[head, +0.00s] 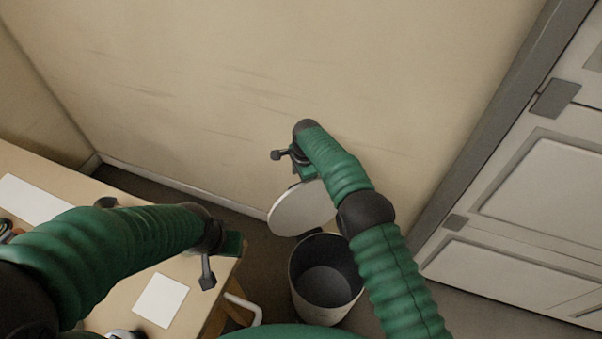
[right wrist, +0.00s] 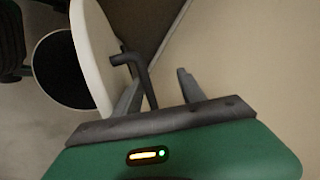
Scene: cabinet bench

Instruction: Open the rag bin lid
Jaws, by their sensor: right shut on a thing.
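The rag bin (head: 326,312) stands on the floor below the wall, with its dark inside showing. Its pale round lid (head: 300,211) is tilted up at the back of the rim, off the mouth. My right gripper (head: 284,156) is at the upper part of the lid. In the right wrist view the lid (right wrist: 90,45) is on the left with the dark bin mouth (right wrist: 58,78) behind it. The bent dark handle (right wrist: 145,78) lies between the fingers of my right gripper (right wrist: 158,88), which is shut on it. My left gripper (head: 208,272) hangs over the table's edge, its jaws unclear.
A wooden table (head: 112,290) with pale sheets (head: 161,300) is at the lower left, and a white curved handle (head: 243,308) is beside it. A white cabinet (head: 540,190) stands at the right. The wall (head: 230,90) is close behind the lid.

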